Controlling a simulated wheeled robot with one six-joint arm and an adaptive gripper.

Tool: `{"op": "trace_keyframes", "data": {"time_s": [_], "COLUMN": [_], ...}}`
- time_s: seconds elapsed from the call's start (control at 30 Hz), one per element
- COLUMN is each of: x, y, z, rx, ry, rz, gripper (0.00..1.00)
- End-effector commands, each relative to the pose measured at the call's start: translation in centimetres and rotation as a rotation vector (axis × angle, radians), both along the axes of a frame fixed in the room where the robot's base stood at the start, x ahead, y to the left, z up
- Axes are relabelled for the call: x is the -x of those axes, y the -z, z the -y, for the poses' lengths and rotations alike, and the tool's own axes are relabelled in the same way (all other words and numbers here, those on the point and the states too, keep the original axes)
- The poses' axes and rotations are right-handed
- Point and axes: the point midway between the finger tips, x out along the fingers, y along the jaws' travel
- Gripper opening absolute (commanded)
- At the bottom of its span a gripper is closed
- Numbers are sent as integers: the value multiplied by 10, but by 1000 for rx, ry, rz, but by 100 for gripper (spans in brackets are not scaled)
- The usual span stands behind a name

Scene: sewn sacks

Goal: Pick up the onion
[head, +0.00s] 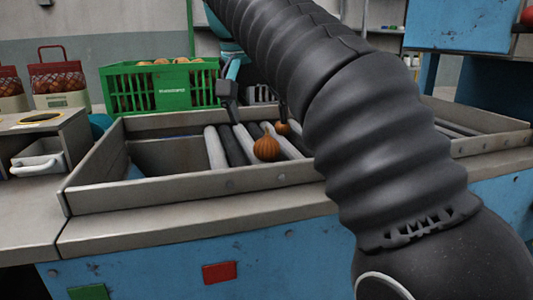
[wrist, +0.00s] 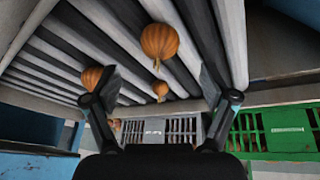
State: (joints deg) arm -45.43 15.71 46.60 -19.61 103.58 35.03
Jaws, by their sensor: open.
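My gripper (wrist: 158,88) is open, fingers wide apart, with nothing held. In the head view my gripper (head: 255,103) hangs above the rollers, behind the front onion.
The conveyor's front wall (head: 200,193) rises around the rollers. A green crate (head: 160,88) with onions stands behind it, also in the wrist view (wrist: 275,130). Red-topped net bags (head: 58,80) stand at the left near a small bin (head: 40,165). My arm covers the right part.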

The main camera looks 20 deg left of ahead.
Motion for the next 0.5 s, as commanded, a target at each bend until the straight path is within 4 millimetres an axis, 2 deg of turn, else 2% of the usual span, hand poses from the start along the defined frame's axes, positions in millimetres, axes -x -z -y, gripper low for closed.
{"op": "trace_keyframes", "data": {"time_s": [0.1,0.33,0.5], "x": [-5,-10,-20], "y": [14,27,51], "z": [1,2,4], "rx": [-1,-1,0], "ry": [0,-1,-1], "rz": [1,0,-1], "gripper": [84,84,84]}}
